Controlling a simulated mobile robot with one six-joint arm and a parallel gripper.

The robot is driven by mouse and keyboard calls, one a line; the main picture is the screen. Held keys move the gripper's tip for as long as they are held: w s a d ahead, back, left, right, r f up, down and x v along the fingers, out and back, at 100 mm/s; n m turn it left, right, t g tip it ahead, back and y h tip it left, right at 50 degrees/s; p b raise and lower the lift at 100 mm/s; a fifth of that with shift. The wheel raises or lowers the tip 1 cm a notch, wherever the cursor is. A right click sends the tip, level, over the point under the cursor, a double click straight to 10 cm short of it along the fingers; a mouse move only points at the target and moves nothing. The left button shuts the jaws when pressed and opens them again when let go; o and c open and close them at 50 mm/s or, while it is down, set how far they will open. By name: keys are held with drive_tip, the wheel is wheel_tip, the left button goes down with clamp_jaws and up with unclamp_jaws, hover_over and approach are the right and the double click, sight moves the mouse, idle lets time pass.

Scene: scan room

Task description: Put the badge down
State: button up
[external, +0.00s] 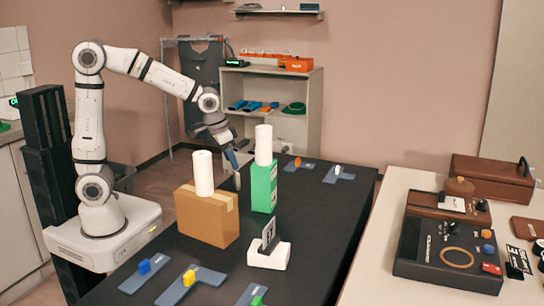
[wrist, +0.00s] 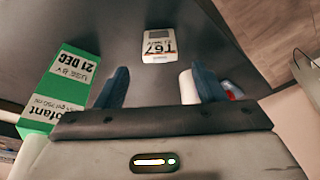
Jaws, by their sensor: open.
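My gripper (external: 236,169) is over the table's far left side, behind the boxes. In the wrist view its two blue fingers (wrist: 153,88) are apart, with the card in the gap between them but farther off. Nothing is held between the fingers. A pale rounded thing (wrist: 187,88) shows beside the right finger; I cannot tell what it is.
A green box (external: 263,188) with a white roll on top stands close by, also left in the wrist view (wrist: 68,85). A cardboard box (external: 207,216) bears another roll.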

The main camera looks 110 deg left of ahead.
drive_tip(key=shift+v, duration=2.2)
drive_tip(key=s+d+r+m+p, duration=0.2)
drive_tip(key=s+d+m+p, duration=0.1)
drive_tip(key=d, duration=0.6)
drive_tip(key=s+d+r+m+h+p, duration=0.1)
drive_tip(key=s+d+r+m+p, duration=0.1)
drive_tip(key=d, duration=0.7)
drive_tip(key=s+d+r+m+h+p, duration=0.1)
drive_tip(key=s+d+m+p, duration=0.3)
drive_tip(key=d, duration=0.5)
drive_tip(key=shift+p+v, duration=0.7)
drive_tip(key=shift+v, duration=0.1)
drive_tip(key=shift+a, duration=0.1)
